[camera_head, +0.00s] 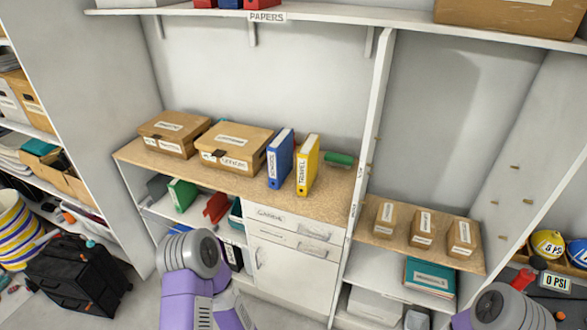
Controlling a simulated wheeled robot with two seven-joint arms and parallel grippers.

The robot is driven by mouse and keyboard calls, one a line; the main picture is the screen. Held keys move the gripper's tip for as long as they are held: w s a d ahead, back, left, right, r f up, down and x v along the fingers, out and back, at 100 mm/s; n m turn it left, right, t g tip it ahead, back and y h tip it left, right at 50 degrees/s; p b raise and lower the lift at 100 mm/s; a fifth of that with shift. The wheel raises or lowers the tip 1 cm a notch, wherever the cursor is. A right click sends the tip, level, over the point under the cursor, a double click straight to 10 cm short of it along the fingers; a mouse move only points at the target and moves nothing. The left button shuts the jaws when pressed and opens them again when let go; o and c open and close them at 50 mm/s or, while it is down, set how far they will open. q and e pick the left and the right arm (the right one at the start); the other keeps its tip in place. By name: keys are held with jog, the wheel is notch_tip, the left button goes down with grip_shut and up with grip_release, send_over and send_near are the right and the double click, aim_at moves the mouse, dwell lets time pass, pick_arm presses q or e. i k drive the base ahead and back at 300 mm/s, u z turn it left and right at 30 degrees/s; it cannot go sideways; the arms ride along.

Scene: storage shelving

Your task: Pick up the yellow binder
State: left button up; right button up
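The yellow binder (307,166) stands upright on the wooden counter top (240,187), with a white label on its spine facing me. A blue binder (280,159) stands upright close on its left. My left arm shows at the lower middle left and my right arm at the bottom right corner, both as purple and grey links. Neither gripper shows in the head view, so I cannot see whether they are open or hold anything. Nothing visible touches the yellow binder except the counter under it.
Two cardboard boxes, one of them (237,146), stand left of the binders. A green object (339,159) lies behind right. A white upright panel (372,120) bounds the counter on the right. A shelf labelled PAPERS (330,15) runs above. A black case (77,275) stands on the floor left.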

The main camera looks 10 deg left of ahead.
aim_at(307, 155)
jog(key=u, duration=1.8)
jog(key=i, duration=0.95)
jog(key=z, duration=1.5)
